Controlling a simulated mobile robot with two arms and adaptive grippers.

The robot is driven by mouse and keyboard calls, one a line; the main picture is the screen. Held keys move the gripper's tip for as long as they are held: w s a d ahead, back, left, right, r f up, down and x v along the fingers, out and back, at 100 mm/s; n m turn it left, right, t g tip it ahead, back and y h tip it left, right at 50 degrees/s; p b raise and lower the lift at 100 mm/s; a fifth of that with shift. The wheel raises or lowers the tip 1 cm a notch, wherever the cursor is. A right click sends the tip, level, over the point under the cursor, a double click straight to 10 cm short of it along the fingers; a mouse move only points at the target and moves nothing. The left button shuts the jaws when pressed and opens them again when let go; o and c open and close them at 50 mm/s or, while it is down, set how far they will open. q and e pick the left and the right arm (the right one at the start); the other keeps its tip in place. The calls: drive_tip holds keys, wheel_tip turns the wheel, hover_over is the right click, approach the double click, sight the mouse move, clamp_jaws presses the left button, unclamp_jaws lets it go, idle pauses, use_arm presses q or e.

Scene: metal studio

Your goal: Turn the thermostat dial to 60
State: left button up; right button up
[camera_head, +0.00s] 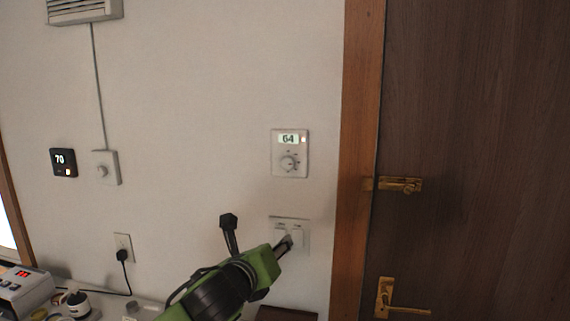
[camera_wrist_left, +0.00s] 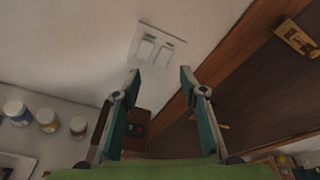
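The white thermostat (camera_head: 290,172) is on the wall left of the door frame, and its display reads 64. Its round dial (camera_head: 289,162) sits below the display, with nothing touching it. My left gripper (camera_head: 257,233) is below and left of the thermostat, in front of the wall. Its two fingers are spread with nothing between them, as the left wrist view (camera_wrist_left: 160,73) also shows. The thermostat is not seen in the left wrist view. My right gripper is in neither view.
A double switch plate (camera_head: 291,230) is under the thermostat, partly behind a left finger. A brown door (camera_head: 480,130) stands at right. Jars (camera_wrist_left: 47,120) stand on a counter.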

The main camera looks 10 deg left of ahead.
sight(286, 162)
use_arm(q)
drive_tip(key=s+r+m+t, duration=0.3)
drive_tip(key=r+m, duration=0.6)
drive_tip(key=r, duration=0.7)
drive_tip(key=shift+n, duration=0.3)
drive_tip(key=w+p, duration=0.2)
drive_tip(key=w, duration=0.5)
drive_tip(key=w+p, duration=0.3)
drive_tip(key=w, duration=0.3)
drive_tip(key=shift+w+d, duration=0.2)
drive_tip(key=shift+w, duration=0.15)
drive_tip(key=c, duration=1.1)
